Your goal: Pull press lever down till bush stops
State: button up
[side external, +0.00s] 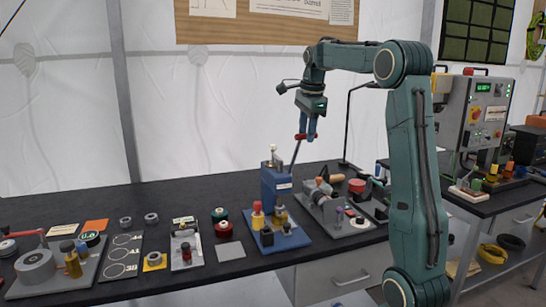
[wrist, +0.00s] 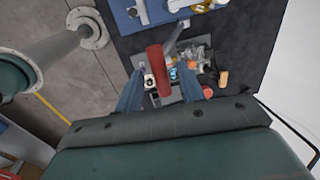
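The blue press (side external: 275,190) stands on its blue base near the middle of the bench. Its grey lever (side external: 295,154) rises up and to the right, ending in a red handle (side external: 301,136). The handle also shows in the wrist view (wrist: 156,70). My gripper (side external: 309,133) is up at the handle, pointing down. In the wrist view my gripper (wrist: 159,76) has its blue fingers apart, one each side of the handle, with visible gaps. I cannot tell how deep the handle sits between them. The bush under the press ram cannot be made out.
A grey fixture (side external: 322,200) with several parts stands right of the press. Red and green spools (side external: 221,221) and trays of small parts lie to the left. A thin black lamp stand (side external: 348,125) rises behind my arm. The air above the bench's left side is clear.

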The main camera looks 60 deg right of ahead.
grip_shut()
